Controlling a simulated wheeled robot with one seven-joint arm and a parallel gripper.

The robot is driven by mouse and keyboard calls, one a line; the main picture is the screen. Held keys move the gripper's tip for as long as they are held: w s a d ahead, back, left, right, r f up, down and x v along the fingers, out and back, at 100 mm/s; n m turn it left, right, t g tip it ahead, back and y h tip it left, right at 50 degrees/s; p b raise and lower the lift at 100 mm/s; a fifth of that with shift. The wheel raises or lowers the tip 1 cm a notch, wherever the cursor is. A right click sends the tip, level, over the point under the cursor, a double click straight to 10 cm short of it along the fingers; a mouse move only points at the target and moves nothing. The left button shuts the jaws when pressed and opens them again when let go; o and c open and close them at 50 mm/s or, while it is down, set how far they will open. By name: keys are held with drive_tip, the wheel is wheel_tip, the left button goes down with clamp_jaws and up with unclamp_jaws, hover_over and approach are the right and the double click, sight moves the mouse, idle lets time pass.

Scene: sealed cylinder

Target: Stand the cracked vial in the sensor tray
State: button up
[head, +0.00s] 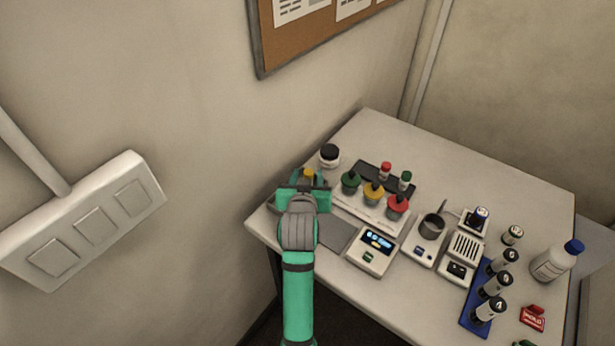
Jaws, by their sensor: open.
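My gripper (307,186) is at the table's left corner, seen from behind, with its wrist hiding most of the jaws. A small yellow-orange cap (309,174) shows just beyond the jaws; what is under it is hidden, and I cannot tell whether it stands between the fingers. I see no crack on any vial at this size. A small white tray (466,229) holds a dark-blue-capped vial (478,216) and sits by a grey vented device (464,256); I cannot tell whether it is the sensor tray. Three black-capped vials (489,310) stand on a blue mat (472,321).
Green, yellow and red domed items (373,193) stand on a white rack beside my gripper. A black-lidded jar (329,156), a scale (372,251), a heater with a dark pot (432,227), a white bottle (551,264) and a red box (533,318) share the table. The back right is clear.

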drive_tip(key=v, duration=1.1)
drive_tip(key=shift+s, duration=0.3)
